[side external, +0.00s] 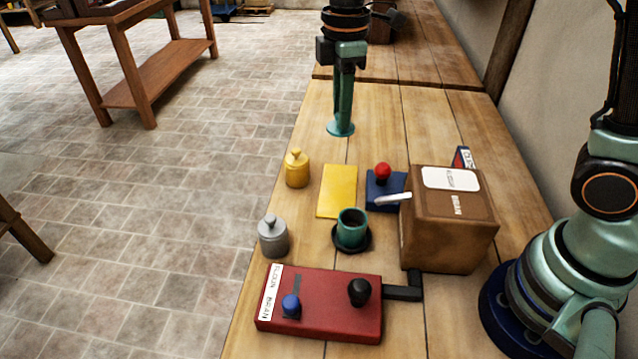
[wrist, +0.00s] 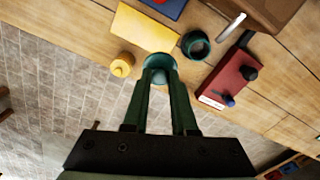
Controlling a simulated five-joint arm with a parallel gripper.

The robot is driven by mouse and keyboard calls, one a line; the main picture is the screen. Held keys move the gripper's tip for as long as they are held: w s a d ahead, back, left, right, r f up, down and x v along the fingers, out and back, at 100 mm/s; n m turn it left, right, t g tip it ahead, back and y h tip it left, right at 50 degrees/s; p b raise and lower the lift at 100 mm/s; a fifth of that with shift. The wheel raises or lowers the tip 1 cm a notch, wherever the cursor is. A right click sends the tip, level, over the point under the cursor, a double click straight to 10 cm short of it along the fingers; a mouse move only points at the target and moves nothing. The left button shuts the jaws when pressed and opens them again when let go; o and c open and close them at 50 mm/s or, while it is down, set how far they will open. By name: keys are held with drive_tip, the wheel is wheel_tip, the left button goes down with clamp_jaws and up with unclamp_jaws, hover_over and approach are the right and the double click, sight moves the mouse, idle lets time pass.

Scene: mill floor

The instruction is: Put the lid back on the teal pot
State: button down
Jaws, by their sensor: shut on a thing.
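The teal pot (side external: 351,222) stands upright on a dark saucer (side external: 337,245) near the middle of the bench, its top open and its inside dark. It also shows in the wrist view (wrist: 187,46), right of my fingers. My gripper (side external: 342,115) points down and is shut on the teal lid (side external: 341,129), a flat round disc. In the side view the lid hangs beyond the pot, apart from it. In the wrist view the lid (wrist: 160,60) shows at the fingertips (wrist: 159,74); its knob is hidden between them.
A yellow lidded jar (side external: 297,171) and a grey one (side external: 273,240) stand along the left edge. A yellow mat (side external: 338,190), a blue box with a red knob (side external: 380,190), a brown box (side external: 440,240) and a red lever box (side external: 330,312) surround the pot.

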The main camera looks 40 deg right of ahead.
drive_tip(key=shift+r, duration=0.4)
drive_tip(key=shift+s+a+f, duration=0.1)
drive_tip(key=shift+s+a, duration=0.15)
drive_tip(key=shift+s, duration=0.1)
drive_tip(key=s+a+f, duration=0.1)
drive_tip(key=s+f, duration=0.3)
drive_tip(key=f, duration=0.2)
drive_tip(key=s+a+f+m, duration=0.1)
drive_tip(key=s+a+f, duration=0.1)
drive_tip(key=s+f, duration=0.2)
drive_tip(key=shift+f, duration=1.45)
drive_tip(key=shift+f, duration=0.2)
idle(0.4)
drive_tip(key=shift+c, duration=0.8)
unclamp_jaws()
drive_tip(key=shift+w+r, duration=0.1)
